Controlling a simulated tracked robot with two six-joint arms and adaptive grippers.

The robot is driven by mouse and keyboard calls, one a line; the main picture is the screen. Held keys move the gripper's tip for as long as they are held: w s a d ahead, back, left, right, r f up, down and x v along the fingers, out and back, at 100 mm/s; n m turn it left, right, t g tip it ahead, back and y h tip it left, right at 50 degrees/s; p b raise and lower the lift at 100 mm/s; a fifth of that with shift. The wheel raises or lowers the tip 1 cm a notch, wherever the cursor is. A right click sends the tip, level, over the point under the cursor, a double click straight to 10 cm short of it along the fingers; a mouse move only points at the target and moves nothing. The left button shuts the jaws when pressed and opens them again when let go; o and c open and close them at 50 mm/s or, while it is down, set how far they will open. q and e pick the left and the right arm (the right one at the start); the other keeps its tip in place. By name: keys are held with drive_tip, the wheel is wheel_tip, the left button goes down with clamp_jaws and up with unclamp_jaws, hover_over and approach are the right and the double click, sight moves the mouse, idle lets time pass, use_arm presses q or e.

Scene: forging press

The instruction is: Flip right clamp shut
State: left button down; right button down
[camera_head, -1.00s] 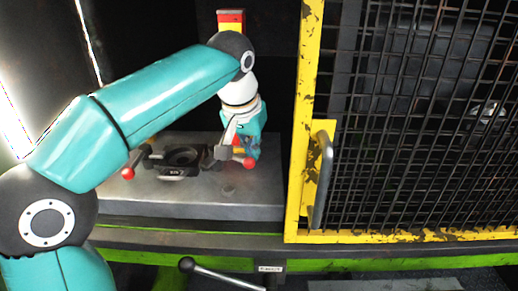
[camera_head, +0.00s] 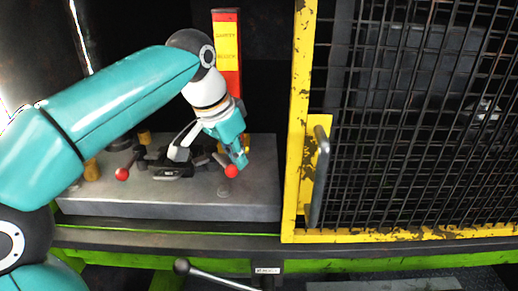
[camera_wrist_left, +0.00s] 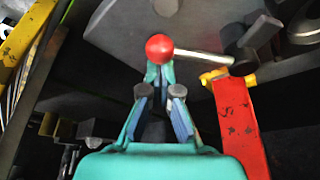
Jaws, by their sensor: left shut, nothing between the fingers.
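The right clamp has a red ball knob (camera_head: 231,171) on a metal rod, beside the dark round fixture on the grey press plate. Its rod slants outward and toward the front edge, much like a mirror image of the left clamp's lever. My left gripper (camera_head: 241,160) reaches down at this knob, its fingers shut and empty. In the left wrist view the red knob (camera_wrist_left: 159,47) lies right at the fingertips (camera_wrist_left: 159,72), and its rod (camera_wrist_left: 200,56) runs off to the right. Contact cannot be told. My arm hides part of the fixture. My right gripper is out of view.
The left clamp's red knob (camera_head: 121,174) is at the plate's left. A red and yellow safety block (camera_head: 227,50) stands behind my wrist. A yellow-framed mesh guard (camera_head: 298,130) closes off the right side. A lever (camera_head: 215,279) sticks out at the front.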

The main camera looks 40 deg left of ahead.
sight(226, 170)
use_arm(q)
drive_tip(key=shift+s+m+h, duration=0.3)
drive_tip(key=shift+s+m, duration=0.4)
drive_tip(key=shift+m, duration=0.2)
drive_tip(key=s+m, duration=0.1)
drive_tip(key=s+m+h, duration=0.1)
drive_tip(key=shift+a+m, duration=0.3)
drive_tip(key=shift+a, duration=0.05)
drive_tip(key=shift+s+a, duration=0.1)
drive_tip(key=shift+s, duration=0.15)
drive_tip(key=shift+s+a, duration=0.45)
drive_tip(key=shift+s, duration=0.25)
